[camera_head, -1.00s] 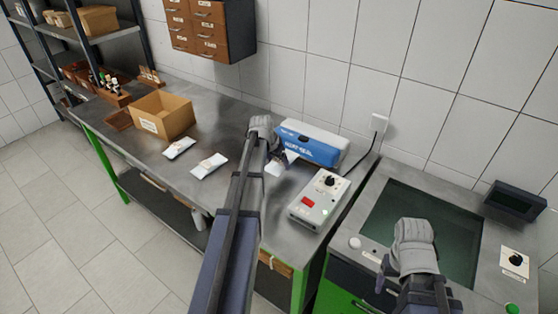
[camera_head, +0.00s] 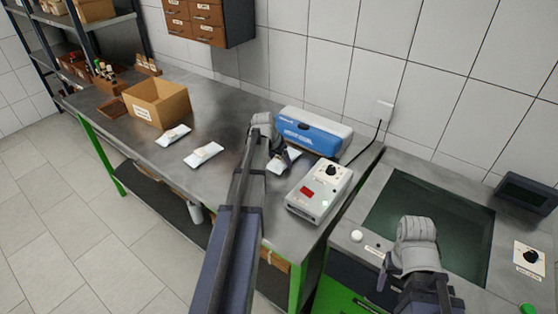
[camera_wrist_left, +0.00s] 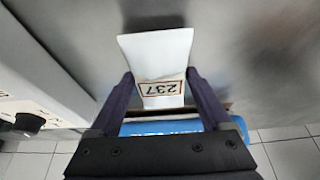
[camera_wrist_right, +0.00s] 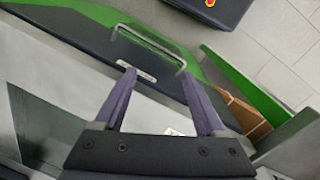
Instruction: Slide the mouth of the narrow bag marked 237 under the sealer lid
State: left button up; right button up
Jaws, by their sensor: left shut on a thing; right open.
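The narrow white bag marked 237 (camera_wrist_left: 157,55) is between the fingers of my left gripper (camera_wrist_left: 158,77), which is shut on it near the label. In the head view the bag (camera_head: 286,161) is just in front of the blue sealer (camera_head: 313,134), partly hidden by the gripper. In the left wrist view the bag's label end points at the sealer's blue body (camera_wrist_left: 165,128). I cannot tell whether its mouth is under the lid. My right gripper (camera_wrist_right: 158,74) is open and empty, near the front of the sunken tank.
A grey control box with a red display (camera_head: 319,190) stands right of the bag. Two other white bags (camera_head: 203,155) (camera_head: 173,136) lie to the left, near a cardboard box (camera_head: 157,104). The dark tank (camera_head: 430,215) is at the right. The bench between is clear.

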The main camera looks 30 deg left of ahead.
pick_arm(q)
jog(key=shift+w+d+f, duration=0.1)
jog(key=shift+w, duration=1.3)
jog(key=shift+w+d, duration=0.1)
jog(key=shift+w, duration=1.25)
jog(key=o, duration=1.6)
jog(key=shift+c, duration=0.2)
jog(key=p+v, duration=0.7)
jog(key=v, duration=0.1)
jog(key=shift+f, duration=0.1)
